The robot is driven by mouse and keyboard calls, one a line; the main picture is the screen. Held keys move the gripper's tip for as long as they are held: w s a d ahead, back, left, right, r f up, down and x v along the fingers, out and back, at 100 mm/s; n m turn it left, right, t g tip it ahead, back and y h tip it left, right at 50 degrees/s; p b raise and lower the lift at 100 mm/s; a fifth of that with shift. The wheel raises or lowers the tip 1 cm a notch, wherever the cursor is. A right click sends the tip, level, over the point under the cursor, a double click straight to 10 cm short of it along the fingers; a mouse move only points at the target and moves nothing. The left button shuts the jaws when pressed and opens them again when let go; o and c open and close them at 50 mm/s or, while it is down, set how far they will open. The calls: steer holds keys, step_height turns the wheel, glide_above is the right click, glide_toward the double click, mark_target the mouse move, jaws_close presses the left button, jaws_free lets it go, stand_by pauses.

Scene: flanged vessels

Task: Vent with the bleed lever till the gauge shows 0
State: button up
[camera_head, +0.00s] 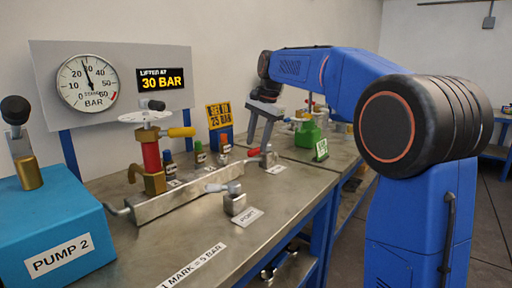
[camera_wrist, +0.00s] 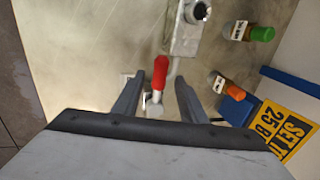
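The bleed lever appears to be the red-handled lever (camera_head: 253,152) on a small grey valve body at the bench's middle. In the wrist view the red handle (camera_wrist: 160,73) lies between my two fingers, nearer the left one; I cannot tell if they touch. My gripper (camera_wrist: 170,78) is open around or above it, with a gap on the right side. In the head view my gripper (camera_head: 262,118) hangs over the lever, its fingertips partly unclear. The round gauge (camera_head: 75,94) has its needle pointing up and slightly left, a little under 30 bar.
A display (camera_head: 162,80) reads "LIFTED AT 30 BAR". A grey lever (camera_head: 222,187) sits in front by the PORT label. Small bottles and the yellow 25 BAR sign (camera_head: 219,115) stand behind.

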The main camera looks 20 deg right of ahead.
steer(key=shift+x, duration=1.25)
steer(key=shift+c, duration=0.3)
jaws_close()
